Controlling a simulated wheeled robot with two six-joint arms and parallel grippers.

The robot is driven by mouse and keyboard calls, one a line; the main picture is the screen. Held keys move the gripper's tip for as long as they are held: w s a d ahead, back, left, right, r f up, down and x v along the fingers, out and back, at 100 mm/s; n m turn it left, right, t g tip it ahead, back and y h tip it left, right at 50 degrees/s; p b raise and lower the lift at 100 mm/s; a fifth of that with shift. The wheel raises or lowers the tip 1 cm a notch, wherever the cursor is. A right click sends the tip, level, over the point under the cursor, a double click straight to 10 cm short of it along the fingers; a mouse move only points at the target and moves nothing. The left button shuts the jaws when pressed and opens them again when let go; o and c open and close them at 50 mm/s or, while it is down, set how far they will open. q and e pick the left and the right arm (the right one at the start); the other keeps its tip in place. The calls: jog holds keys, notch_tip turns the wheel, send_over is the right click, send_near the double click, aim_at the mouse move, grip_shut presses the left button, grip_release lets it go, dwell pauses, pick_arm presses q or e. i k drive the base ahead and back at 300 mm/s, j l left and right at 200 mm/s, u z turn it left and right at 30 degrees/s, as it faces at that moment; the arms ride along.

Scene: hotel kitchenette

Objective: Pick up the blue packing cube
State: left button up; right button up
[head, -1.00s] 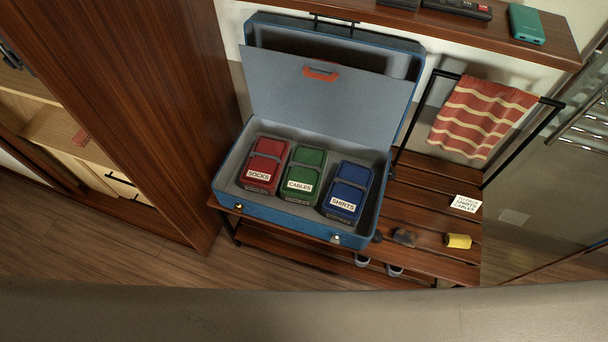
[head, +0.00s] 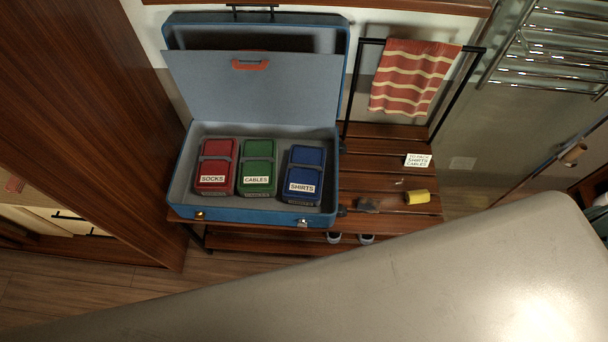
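The blue packing cube (head: 305,172), labelled SHIRTS, lies in the right part of an open blue suitcase (head: 262,216). A green cube (head: 257,165) labelled CABLES lies to its left, with a small gap between them. A red cube (head: 216,166) labelled SOCKS lies at the far left. The suitcase lid (head: 255,95) stands raised at the back, with a red handle on its grey inner panel. Neither of my grippers shows in the head view.
The suitcase rests on a slatted wooden rack (head: 385,182). A striped towel (head: 412,77) hangs behind. A tall wooden panel (head: 85,120) stands left. A large grey surface fills the lower right foreground.

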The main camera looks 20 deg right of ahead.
aim_at(304, 176)
jog(key=k+l, duration=0.15)
jog(key=l, duration=0.25)
jog(key=k+l, duration=0.15)
jog(key=l, duration=0.2)
jog(key=k+l, duration=0.15)
jog(key=l, duration=0.25)
jog(key=k+l, duration=0.1)
jog(key=l, duration=0.3)
jog(key=u, duration=0.05)
